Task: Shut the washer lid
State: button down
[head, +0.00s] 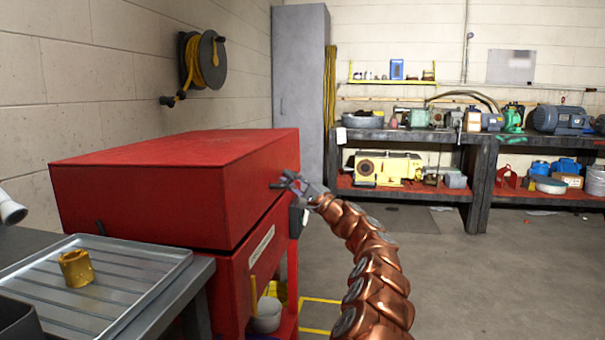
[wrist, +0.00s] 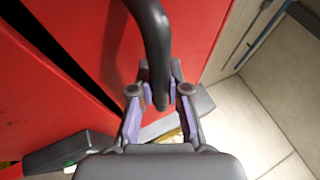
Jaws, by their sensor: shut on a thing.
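The red washer (head: 235,280) stands left of centre in the head view, with its thick, box-like red lid (head: 180,165) over the tub. The lid looks low and nearly level. A dark wedge-shaped gap shows between two red parts in the wrist view, narrowing toward the lower right. My gripper (head: 289,182) is at the lid's front face, at the end of my copper-coloured arm. In the wrist view my gripper (wrist: 158,92) has its fingers closed on the dark curved handle (wrist: 152,35). The fingers hide part of the handle in the head view.
A metal tray (head: 130,285) with a yellow ring-shaped part (head: 76,268) lies on a bench at the left. A white bucket (head: 266,314) stands under the washer. A grey cabinet (head: 300,80) and a motor-laden workbench (head: 400,134) are behind. Floor at right is clear.

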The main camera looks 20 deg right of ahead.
jog(key=shift+s+f+b, duration=0.1)
jog(key=shift+f+b, duration=0.35)
jog(key=shift+f, duration=0.95)
jog(key=shift+d+f+t, duration=0.15)
jog(key=shift+d+t, duration=0.05)
jog(key=shift+t, duration=0.1)
jog(key=c, duration=1.1)
grip_release()
jog(key=shift+d, duration=0.1)
jog(key=shift+c, duration=0.2)
jog(key=shift+s, duration=0.1)
jog(key=v, duration=1.1)
jog(key=shift+s+d, duration=0.2)
jog(key=shift+s, duration=0.1)
